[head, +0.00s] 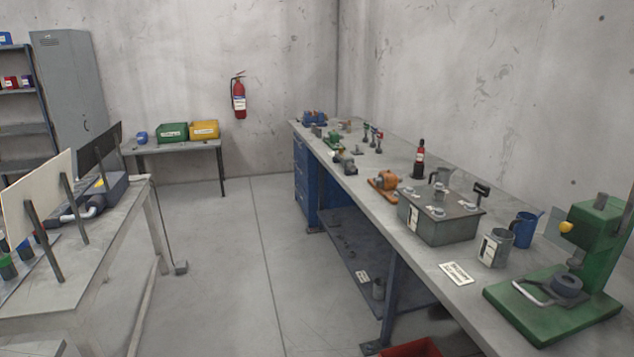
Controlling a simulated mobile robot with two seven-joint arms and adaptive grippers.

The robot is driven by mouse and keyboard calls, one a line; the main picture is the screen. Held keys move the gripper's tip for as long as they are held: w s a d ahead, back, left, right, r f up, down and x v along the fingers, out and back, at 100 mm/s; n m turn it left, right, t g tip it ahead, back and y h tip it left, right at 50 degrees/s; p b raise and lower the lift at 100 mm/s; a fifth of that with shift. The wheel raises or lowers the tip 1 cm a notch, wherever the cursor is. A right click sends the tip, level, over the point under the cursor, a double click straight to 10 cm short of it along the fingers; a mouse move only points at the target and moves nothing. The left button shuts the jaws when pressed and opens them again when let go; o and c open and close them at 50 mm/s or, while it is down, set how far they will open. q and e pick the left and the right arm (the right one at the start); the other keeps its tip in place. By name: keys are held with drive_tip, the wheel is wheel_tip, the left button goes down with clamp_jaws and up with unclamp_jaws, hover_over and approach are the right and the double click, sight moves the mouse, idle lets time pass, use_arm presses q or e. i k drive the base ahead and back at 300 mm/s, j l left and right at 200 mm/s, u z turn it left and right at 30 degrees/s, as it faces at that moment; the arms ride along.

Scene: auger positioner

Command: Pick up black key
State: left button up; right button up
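A small black T-shaped piece (481,191) stands up from the right rear of a grey metal box (440,227) on the right-hand workbench. It may be the black key, but it is too small to tell for sure. Several light round knobs or caps sit on the box lid. Neither of my grippers is in view.
The long workbench (405,240) also holds a green press (560,300), a grey mug (494,248), a blue mug (524,230), a dark bottle (419,160) and an orange tool (384,181). A second table (120,225) stands left. The floor (240,260) between is mostly clear.

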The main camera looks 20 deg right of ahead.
sight(482, 189)
drive_tip(key=i, duration=1.65)
drive_tip(key=i+z, duration=0.2)
drive_tip(key=i, duration=0.2)
drive_tip(key=i+j+z, duration=0.25)
drive_tip(key=i, duration=0.15)
drive_tip(key=i+j+z, duration=0.2)
drive_tip(key=i, duration=0.15)
drive_tip(key=l+z, duration=0.1)
drive_tip(key=z, duration=1.7)
